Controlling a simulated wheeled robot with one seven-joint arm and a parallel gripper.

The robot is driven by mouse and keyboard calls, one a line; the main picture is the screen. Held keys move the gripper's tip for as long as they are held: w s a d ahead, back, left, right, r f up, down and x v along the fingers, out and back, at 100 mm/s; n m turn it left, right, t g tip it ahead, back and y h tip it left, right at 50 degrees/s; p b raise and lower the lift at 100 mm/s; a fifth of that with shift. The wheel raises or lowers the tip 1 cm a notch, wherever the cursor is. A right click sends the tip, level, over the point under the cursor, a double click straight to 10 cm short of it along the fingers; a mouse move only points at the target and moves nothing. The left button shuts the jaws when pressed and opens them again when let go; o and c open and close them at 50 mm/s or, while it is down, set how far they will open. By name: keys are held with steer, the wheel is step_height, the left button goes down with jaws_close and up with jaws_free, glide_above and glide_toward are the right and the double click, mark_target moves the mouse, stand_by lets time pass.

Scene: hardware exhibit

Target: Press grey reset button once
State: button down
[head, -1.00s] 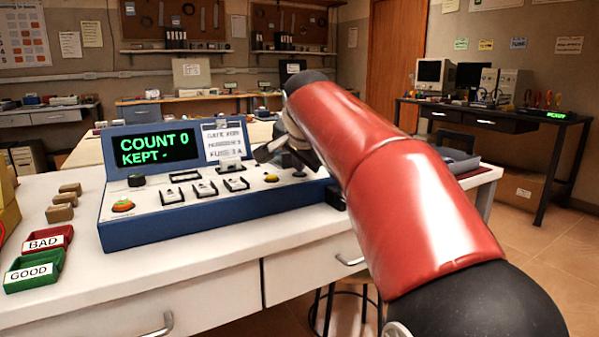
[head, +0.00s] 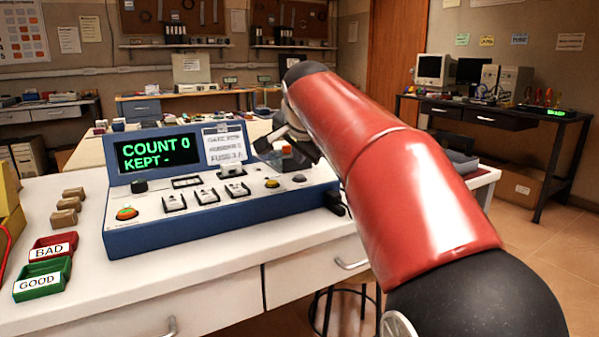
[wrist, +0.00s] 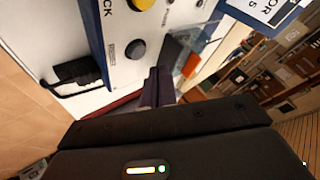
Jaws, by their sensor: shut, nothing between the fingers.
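The grey reset button (head: 299,178) is a small round button at the right end of the blue console's sloping panel (head: 225,204). In the wrist view the button (wrist: 135,49) is dark grey and round, beside a small label too small to read surely. A yellow button (head: 272,183) sits to its left. The screen (head: 158,150) reads COUNT 0, KEPT -. My gripper (wrist: 158,86) is shut and empty, its dark fingers seen in the wrist view beside the button, apart from it in the picture. In the head view my red arm hides most of it.
An orange-red part (head: 287,150) shows at the console's back right, close to my wrist. Black switches (head: 206,196) and an orange-red button (head: 127,213) lie further left. BAD (head: 53,247) and GOOD (head: 42,278) trays and tan blocks (head: 65,204) stand left on the white bench.

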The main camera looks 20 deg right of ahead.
mark_target(300, 182)
step_height(300, 182, up, 4)
steer(key=p, duration=0.2)
steer(key=shift+f+p, duration=0.15)
steer(key=shift+p, duration=0.25)
steer(key=s+a+f+n+g+y, duration=0.1)
steer(key=s+f+n, duration=0.4)
steer(key=s+f, duration=0.7)
steer(key=s+a+f+n+g, duration=0.2)
steer(key=s+f+n, duration=0.4)
steer(key=s+f, duration=0.7)
steer(key=s, duration=0.6)
steer(key=shift+s+a+y, duration=0.2)
steer(key=shift+s+y, duration=0.15)
steer(key=shift+y, duration=0.05)
